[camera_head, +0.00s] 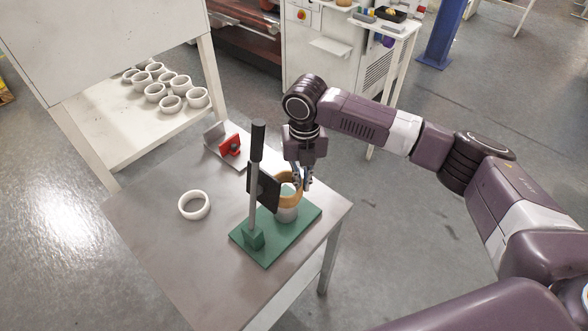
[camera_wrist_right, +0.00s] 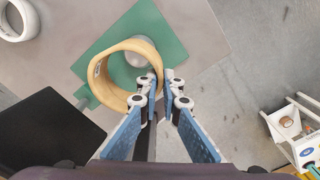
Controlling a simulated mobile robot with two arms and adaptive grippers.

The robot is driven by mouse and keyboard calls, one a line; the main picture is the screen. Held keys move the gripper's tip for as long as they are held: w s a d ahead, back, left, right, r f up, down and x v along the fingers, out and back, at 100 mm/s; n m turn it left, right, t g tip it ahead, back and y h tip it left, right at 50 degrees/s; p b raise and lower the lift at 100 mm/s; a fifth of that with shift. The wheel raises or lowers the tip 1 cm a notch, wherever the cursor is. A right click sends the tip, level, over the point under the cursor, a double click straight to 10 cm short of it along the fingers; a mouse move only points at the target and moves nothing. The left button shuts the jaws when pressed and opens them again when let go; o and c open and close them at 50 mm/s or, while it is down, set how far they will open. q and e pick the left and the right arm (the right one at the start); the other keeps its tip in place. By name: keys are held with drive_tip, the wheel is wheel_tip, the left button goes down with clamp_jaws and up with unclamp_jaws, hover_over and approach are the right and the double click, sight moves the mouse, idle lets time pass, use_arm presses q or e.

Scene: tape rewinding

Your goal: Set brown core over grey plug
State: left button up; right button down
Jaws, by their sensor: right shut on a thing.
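The brown core (camera_head: 297,197), a tan ring, is held by its wall in my right gripper (camera_head: 303,181). In the right wrist view the fingers (camera_wrist_right: 164,90) are shut on the near right side of the core (camera_wrist_right: 98,72). The light grey plug (camera_head: 286,214) stands upright on a green base plate (camera_head: 263,253). The core is at the plug's top in the head view. In the right wrist view the plug (camera_wrist_right: 139,52) shows partly through the ring, off-centre toward its upper right. I cannot tell whether they touch. My left gripper is not in view.
A dark post (camera_head: 255,185) with a black plate (camera_head: 263,187) rises beside the plug on the same base. A white ring (camera_head: 194,205) lies on the grey table (camera_head: 150,222). A red-and-grey bracket (camera_head: 229,146) stands behind. Several white rings (camera_head: 170,103) sit on a shelf.

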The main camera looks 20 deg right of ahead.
drive_tip(key=shift+w+a+r+n, duration=0.1)
drive_tip(key=shift+w+r+n, duration=0.2)
drive_tip(key=shift+w+n, duration=0.35)
wheel_tip(320, 180, down, 5)
drive_tip(key=b, duration=0.5)
drive_tip(key=shift+s+f, duration=0.1)
drive_tip(key=shift+f, duration=0.1)
drive_tip(key=shift+f+b, duration=0.6)
drive_tip(key=shift+f, duration=0.65)
drive_tip(key=shift+f, duration=0.25)
drive_tip(key=shift+f+b, duration=0.5)
drive_tip(key=shift+f, duration=0.5)
drive_tip(key=c, duration=2)
unclamp_jaws()
drive_tip(key=shift+s, duration=0.1)
drive_tip(key=shift+c, duration=0.2)
